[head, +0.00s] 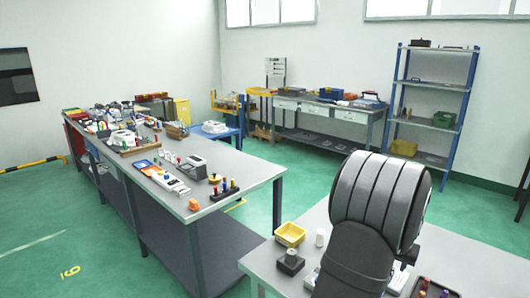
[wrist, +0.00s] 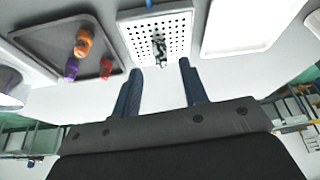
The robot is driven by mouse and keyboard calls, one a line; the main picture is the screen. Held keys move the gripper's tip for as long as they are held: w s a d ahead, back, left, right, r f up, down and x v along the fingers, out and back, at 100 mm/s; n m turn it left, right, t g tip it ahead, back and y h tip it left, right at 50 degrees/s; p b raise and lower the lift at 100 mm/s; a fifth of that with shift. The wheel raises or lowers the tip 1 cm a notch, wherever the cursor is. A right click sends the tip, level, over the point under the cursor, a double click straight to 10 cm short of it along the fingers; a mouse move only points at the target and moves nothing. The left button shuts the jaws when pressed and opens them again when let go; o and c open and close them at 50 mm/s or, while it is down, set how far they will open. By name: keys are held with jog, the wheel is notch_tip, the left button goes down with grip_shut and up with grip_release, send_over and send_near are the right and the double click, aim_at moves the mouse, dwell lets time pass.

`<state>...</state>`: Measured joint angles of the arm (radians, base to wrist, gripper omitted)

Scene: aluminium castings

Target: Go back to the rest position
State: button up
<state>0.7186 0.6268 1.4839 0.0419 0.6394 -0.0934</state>
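In the wrist view my gripper (wrist: 160,68) has two dark blue fingers standing well apart, with nothing gripped between them. Beyond the fingertips is a white perforated plate (wrist: 135,29) with a small grey and black metal part (wrist: 160,46) on it. The part shows in the gap past the tips and looks apart from them. In the head view my arm rises over the near table (head: 463,257); the gripper itself is hidden there.
In the wrist view, a grey tray (wrist: 48,40) holds orange, red and purple pieces; a white tray (wrist: 250,28) lies right. In the head view, a yellow bin (head: 290,234), white cylinder (head: 320,237) and dark block (head: 290,262) stand beside my arm. A cluttered bench (head: 235,170) stands left.

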jog(key=x, duration=0.5)
jog(key=shift+w+f, duration=0.1)
jog(key=shift+f, duration=0.3)
jog(key=shift+r, duration=1.4)
